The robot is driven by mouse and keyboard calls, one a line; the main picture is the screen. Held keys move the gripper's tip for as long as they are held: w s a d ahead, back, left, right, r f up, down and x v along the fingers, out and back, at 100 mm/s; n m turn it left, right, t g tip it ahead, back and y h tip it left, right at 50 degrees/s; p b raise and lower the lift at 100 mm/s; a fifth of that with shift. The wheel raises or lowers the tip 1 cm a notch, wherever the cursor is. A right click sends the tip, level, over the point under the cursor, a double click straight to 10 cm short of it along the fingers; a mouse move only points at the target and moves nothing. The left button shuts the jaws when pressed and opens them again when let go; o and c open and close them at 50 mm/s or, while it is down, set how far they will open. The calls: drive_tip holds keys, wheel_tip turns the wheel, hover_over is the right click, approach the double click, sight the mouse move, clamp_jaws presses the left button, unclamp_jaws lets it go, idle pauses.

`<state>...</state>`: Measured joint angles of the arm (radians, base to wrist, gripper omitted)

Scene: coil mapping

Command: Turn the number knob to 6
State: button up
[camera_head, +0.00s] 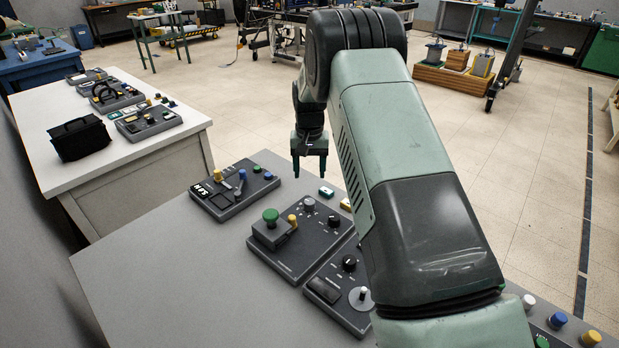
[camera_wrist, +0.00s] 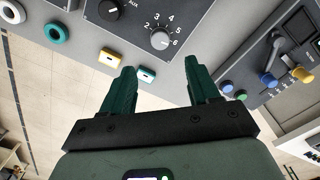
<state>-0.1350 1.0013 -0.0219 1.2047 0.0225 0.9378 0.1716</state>
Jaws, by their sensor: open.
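The number knob (camera_wrist: 160,40) is a small grey round dial on a dark grey panel (camera_wrist: 190,15). The digits 2 to 6 show around it in the wrist view; I cannot make out which one its mark points to. In the head view the grey knob (camera_head: 308,204) sits near the far edge of its panel (camera_head: 283,262). My gripper (camera_wrist: 159,68) is open and empty, with two dark green fingers apart. The knob appears between and beyond the fingertips in the wrist view, not touched. In the head view my gripper (camera_head: 310,172) hangs above and behind the panel.
A black knob marked AUX (camera_wrist: 109,9) is beside the number knob. A green mushroom button (camera_head: 270,216) and yellow knob (camera_head: 292,220) share the panel. Teal (camera_head: 326,191) and yellow (camera_head: 346,204) small blocks lie near it. Another panel (camera_head: 222,205) stands left. The table's front left is clear.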

sight(310, 201)
drive_tip(key=shift+r, duration=0.1)
drive_tip(key=shift+m, duration=0.6)
wheel_tip(310, 201, down, 11)
drive_tip(key=shift+r, duration=0.1)
drive_tip(key=c, duration=1)
drive_tip(key=shift+n, duration=0.7)
drive_tip(key=shift+c, duration=0.2)
drive_tip(key=o, duration=1)
drive_tip(key=shift+o, duration=0.2)
wheel_tip(310, 201, up, 11)
